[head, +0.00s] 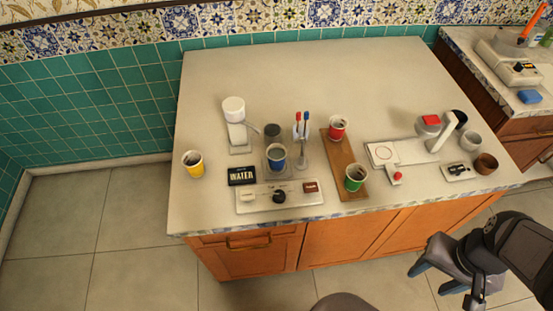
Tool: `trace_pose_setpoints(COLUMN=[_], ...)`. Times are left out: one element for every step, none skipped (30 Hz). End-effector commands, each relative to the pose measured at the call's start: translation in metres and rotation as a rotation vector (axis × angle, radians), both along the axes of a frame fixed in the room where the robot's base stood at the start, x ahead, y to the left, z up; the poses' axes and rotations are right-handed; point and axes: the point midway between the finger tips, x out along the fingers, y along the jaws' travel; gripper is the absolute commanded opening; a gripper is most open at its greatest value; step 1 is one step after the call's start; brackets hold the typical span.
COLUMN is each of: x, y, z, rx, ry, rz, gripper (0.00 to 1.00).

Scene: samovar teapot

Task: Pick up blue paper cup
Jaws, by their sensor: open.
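The blue paper cup (276,156) stands upright near the middle of the counter (300,75), on a small light base behind a white control panel (257,197). Its open top faces up and shows a dark inside. My gripper (435,279) is at the lower right, in front of the counter and well apart from the cup. Its two dark bluish fingertips are spread and nothing shows between them.
A dark round container (272,130) stands right behind the blue cup. A stand with red and blue taps (301,140) is close on its right, a black WATER sign (241,176) on its left. Red (338,128), green (355,178) and yellow (193,164) cups stand around.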

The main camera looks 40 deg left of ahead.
Motion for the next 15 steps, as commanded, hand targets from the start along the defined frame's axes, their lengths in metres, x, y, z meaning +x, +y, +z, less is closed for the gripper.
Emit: trace_pose_setpoints(x=[0.007, 0.013, 0.022, 0.03, 0.039, 0.054, 0.065, 0.077, 0.094, 0.106, 0.118, 0.134, 0.145, 0.156, 0.169], y=[0.003, 0.005, 0.008, 0.012, 0.016, 0.024, 0.03, 0.038, 0.05, 0.061, 0.072, 0.089, 0.102, 0.116, 0.136], z=[-0.001, -0.001, -0.001, 0.0, 0.0, 0.001, 0.002, 0.003, 0.004, 0.005, 0.006, 0.008, 0.009, 0.01, 0.012], rx=[-0.004, -0.008, -0.015, -0.022, -0.028, -0.04, -0.05, -0.061, -0.078, -0.092, -0.107, -0.128, -0.145, -0.163, -0.187], ry=[-0.005, -0.011, -0.018, -0.024, -0.033, -0.045, -0.054, -0.065, -0.08, -0.092, -0.104, -0.12, -0.132, -0.143, -0.16], rz=[0.037, 0.068, 0.119, 0.165, 0.218, 0.297, 0.363, 0.434, 0.537, 0.616, 0.697, 0.808, 0.891, 0.973, 1.08], gripper=[0.48, 0.48, 0.48, 0.48, 0.48, 0.48, 0.48, 0.48, 0.48, 0.48, 0.48, 0.48, 0.48, 0.48, 0.48])
